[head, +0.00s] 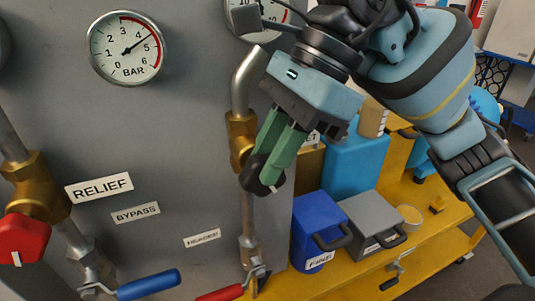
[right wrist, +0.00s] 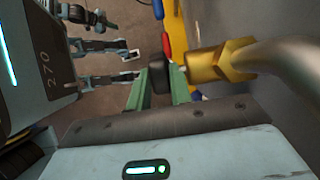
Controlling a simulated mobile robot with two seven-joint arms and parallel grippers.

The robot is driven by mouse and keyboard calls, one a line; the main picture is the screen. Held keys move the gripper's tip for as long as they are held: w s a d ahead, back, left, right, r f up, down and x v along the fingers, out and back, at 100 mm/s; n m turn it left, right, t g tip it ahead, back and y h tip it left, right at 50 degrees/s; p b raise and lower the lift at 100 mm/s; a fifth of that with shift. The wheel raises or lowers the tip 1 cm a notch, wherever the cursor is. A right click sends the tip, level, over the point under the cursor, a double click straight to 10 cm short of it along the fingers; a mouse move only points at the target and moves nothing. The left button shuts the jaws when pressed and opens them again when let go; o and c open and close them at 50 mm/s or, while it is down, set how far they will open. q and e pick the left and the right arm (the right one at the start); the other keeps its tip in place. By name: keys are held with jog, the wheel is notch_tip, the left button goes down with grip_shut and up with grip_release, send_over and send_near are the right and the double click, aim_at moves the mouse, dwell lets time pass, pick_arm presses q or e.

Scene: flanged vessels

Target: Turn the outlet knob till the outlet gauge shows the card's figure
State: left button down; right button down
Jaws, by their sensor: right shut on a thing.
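My right gripper (head: 266,176) is shut on a black knob (head: 255,170) with a white mark, at the brass valve (head: 241,132) on the upright pipe. In the right wrist view the black knob (right wrist: 160,74) sits between the green fingers, in front of the brass body (right wrist: 220,61). A gauge (head: 257,28) above that pipe is mostly hidden by my arm and a grey block; its needle cannot be read. A label ending in "ET" (head: 313,137) is partly covered by my gripper. The figure 2.70 shows on a dark surface (right wrist: 48,70). My left gripper is not seen.
Another gauge (head: 126,48), in bar, reads about 4.5. A red knob (head: 24,240) is by the RELIEF label (head: 99,187). Blue (head: 148,284) and red (head: 222,293) levers are low down. A blue box (head: 318,229) and grey box (head: 373,225) stand on the yellow bench.

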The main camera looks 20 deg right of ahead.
jog(key=shift+d+f+y+b, duration=0.15)
jog(key=shift+f+y+b, duration=0.15)
jog(key=shift+y, duration=0.2)
jog(key=shift+d+r+y, duration=0.1)
jog(key=shift+y, duration=0.3)
jog(key=shift+r, duration=0.1)
jog(key=c, duration=1.5)
grip_release()
jog(key=shift+c, duration=0.2)
jog(key=v, duration=0.7)
jog(key=shift+d+r, duration=0.25)
jog(key=shift+r, duration=0.05)
